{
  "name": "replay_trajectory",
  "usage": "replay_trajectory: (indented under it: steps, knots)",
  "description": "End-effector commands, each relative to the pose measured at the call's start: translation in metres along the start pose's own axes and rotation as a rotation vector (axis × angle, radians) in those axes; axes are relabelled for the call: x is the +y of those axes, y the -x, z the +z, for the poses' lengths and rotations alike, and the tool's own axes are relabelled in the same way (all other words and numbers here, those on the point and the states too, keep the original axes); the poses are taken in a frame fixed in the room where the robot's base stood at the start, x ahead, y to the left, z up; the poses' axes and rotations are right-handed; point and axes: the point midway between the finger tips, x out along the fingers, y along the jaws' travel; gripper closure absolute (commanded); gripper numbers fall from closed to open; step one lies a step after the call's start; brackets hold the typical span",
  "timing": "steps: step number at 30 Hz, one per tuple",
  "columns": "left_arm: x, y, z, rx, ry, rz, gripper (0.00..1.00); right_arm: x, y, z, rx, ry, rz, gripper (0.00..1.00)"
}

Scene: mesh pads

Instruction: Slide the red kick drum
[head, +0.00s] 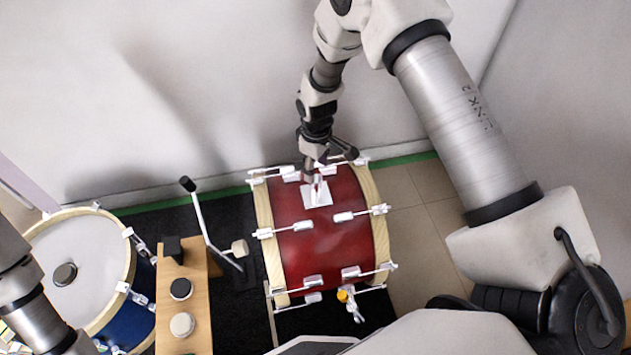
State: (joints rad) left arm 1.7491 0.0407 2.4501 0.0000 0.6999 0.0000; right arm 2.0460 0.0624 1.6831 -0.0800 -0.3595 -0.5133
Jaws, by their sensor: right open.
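The red kick drum (325,246) lies on its side on the black mat, with pale wooden hoops at both ends and several silver tension lugs. A white bracket plate (317,195) sits on the upper part of its shell. My right gripper (315,178) comes down from above at this bracket, its fingers open. It is too small to tell whether the fingers touch the bracket. My left arm shows at the left edge, and its gripper is out of view.
A blue drum (132,302) with a white head stands at the left. A wooden board (198,325) with round pads and a kick pedal (210,232) stand between the drums. A wall (130,130) rises behind. Tiled floor (415,240) is clear right of the red drum.

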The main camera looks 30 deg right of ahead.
Motion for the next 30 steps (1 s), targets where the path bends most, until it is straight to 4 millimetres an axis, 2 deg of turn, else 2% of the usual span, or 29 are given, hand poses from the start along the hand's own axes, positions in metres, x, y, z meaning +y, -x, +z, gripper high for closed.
replay_trajectory:
  steps: [12,21,23,24,26,27,30]
  knots:
    - [0.000,-0.012,0.000,0.001,-0.001,0.000,0.60,0.000,-0.068,0.001,-0.003,0.000,-0.001,0.43]
    - [0.000,-0.013,0.000,0.001,-0.001,0.000,0.60,-0.001,-0.073,0.001,-0.003,0.000,-0.001,0.43]
    - [0.000,-0.013,0.000,0.001,-0.001,0.000,0.60,-0.001,-0.073,0.001,-0.003,0.000,-0.001,0.60]
    - [0.000,-0.013,0.000,0.001,-0.001,0.000,0.60,-0.001,-0.073,0.001,-0.003,0.000,-0.002,0.75]
    - [0.000,-0.013,0.000,0.001,-0.001,0.000,0.60,-0.001,-0.073,0.001,-0.003,-0.001,-0.002,0.96]
    - [0.000,-0.013,0.000,0.001,-0.001,0.000,0.60,-0.001,-0.073,0.001,-0.003,-0.001,-0.002,1.00]
    - [0.000,-0.013,0.000,0.001,-0.001,0.000,0.60,-0.001,-0.073,0.001,-0.003,-0.001,-0.002,1.00]
